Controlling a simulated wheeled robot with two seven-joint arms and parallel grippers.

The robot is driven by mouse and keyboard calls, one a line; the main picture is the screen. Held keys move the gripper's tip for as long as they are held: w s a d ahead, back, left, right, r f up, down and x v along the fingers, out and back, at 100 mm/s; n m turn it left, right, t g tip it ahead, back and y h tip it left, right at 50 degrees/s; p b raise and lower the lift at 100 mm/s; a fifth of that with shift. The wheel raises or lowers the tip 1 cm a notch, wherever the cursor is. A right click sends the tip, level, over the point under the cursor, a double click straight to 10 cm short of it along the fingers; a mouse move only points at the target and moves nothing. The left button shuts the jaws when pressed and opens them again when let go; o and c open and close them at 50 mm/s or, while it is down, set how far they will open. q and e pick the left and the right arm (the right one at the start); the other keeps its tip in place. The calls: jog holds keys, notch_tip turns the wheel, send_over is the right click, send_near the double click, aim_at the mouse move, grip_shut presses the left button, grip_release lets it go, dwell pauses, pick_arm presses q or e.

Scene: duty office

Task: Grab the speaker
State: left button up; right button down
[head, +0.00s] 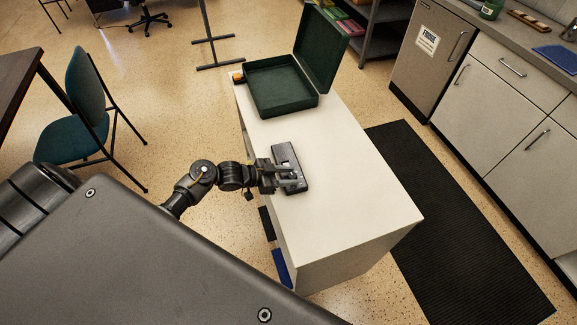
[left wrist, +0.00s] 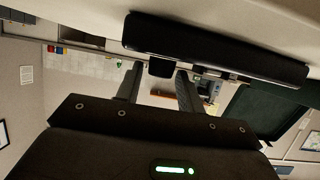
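A dark, bar-shaped object that looks like the speaker (head: 289,158) lies on top of the white cabinet (head: 350,205), near its left edge. My left gripper (head: 290,177) comes in from the left, and its fingers reach over the near part of the speaker. In the left wrist view the speaker (left wrist: 230,52) is a long black bar just beyond the fingertips. The two fingers of the left gripper (left wrist: 157,78) stand apart with a gap between them. A small dark block of the bar shows near that gap. I cannot tell if the fingers touch it. My right gripper is not in view.
An open green box (head: 281,88) with its lid up stands at the cabinet's far end, with a small orange-and-black item (head: 238,77) beside it. The cabinet top to the right and front is clear. A teal chair (head: 82,95) stands left; a black mat (head: 440,215) lies right.

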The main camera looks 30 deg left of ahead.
pick_arm(q)
grip_shut()
jog(key=shift+r, duration=0.15)
